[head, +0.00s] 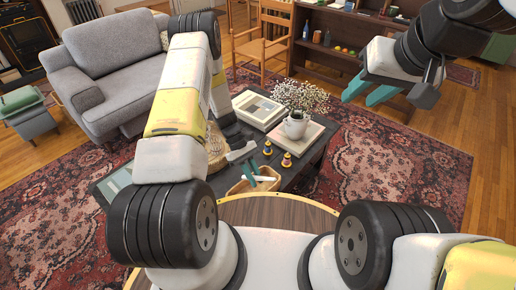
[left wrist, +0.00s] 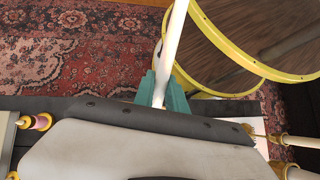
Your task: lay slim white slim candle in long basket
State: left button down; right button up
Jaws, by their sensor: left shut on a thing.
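The slim white candle (left wrist: 174,35) is held between the teal fingers of my left gripper (left wrist: 163,95) in the left wrist view, its free end running up out of the picture. In the head view my left gripper (head: 245,160) is over the front of the dark coffee table, and the candle (head: 264,178) shows as a short pale bar at the long basket (head: 236,188). The basket is tan and partly hidden by my arm; I cannot tell whether the candle touches it. My right gripper (head: 370,92) is open and empty, high at the right.
On the coffee table (head: 312,165) stand a flower pot (head: 296,125) on a book, another book (head: 259,110) and two small spool-like things (head: 287,160). Brass candlesticks (left wrist: 285,140) show in the left wrist view.

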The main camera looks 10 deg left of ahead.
pick_arm(q)
jog(key=w+a+f+m+t+y, duration=0.2)
jog(key=w+f+m+t+y, duration=0.4)
jog(key=w+f+m, duration=0.8)
jog(key=shift+s+f+m, duration=0.4)
jog(key=shift+f+m, duration=0.1)
jog(key=shift+f, duration=0.45)
jog(key=shift+s+f+m, duration=0.35)
jog(key=shift+f+m, duration=0.15)
jog(key=shift+f, duration=0.4)
jog(key=shift+s+f+m, duration=0.4)
jog(key=shift+f+m, duration=0.1)
jog(key=shift+f, duration=0.45)
jog(key=c, duration=1.3)
grip_release()
notch_tip(320, 180, up, 8)
jog(key=shift+f, duration=0.1)
